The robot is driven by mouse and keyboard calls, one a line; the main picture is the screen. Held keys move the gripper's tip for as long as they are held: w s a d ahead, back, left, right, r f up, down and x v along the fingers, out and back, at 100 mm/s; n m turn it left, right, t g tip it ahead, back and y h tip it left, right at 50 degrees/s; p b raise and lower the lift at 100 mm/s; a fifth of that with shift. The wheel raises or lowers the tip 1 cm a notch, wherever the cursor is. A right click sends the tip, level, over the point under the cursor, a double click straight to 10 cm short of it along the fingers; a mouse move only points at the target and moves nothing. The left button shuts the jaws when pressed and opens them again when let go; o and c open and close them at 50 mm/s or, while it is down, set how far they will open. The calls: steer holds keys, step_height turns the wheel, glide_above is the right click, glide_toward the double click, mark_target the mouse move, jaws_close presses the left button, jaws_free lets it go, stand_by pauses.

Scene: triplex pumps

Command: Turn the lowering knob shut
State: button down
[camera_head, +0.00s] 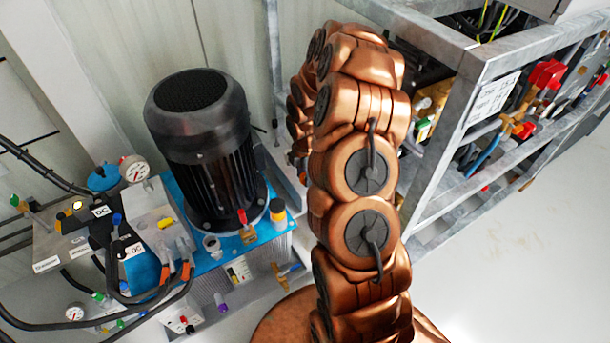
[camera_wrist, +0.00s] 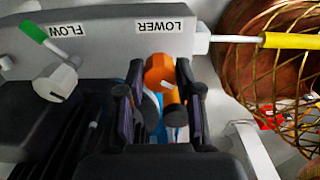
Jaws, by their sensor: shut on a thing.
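In the wrist view, the orange lowering knob (camera_wrist: 159,67) sits just under the LOWER label (camera_wrist: 166,25) on a light grey block. My gripper (camera_wrist: 160,78) has one dark finger on each side of the knob and is shut on it. A small white mark shows on the knob's lower part. Part of the knob's sides is hidden by the fingers. In the head view, my gripper and this knob cannot be made out.
A green-tipped lever (camera_wrist: 34,32) stands left by the FLOW label (camera_wrist: 68,29). A yellow-sleeved rod (camera_wrist: 290,40) and copper-coloured mesh (camera_wrist: 275,85) are at right. In the head view, a black motor (camera_head: 205,150) stands on a blue tank, with a metal frame (camera_head: 440,185) at right.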

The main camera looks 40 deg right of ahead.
steer(key=shift+m, duration=0.3)
steer(key=m, duration=0.3)
steer(key=shift+m, duration=0.3)
steer(key=m, duration=1.2)
steer(key=shift+m, duration=0.3)
steer(key=m, duration=0.6)
steer(key=m+p, duration=0.1)
steer(key=m, duration=0.5)
steer(key=shift+m, duration=0.4)
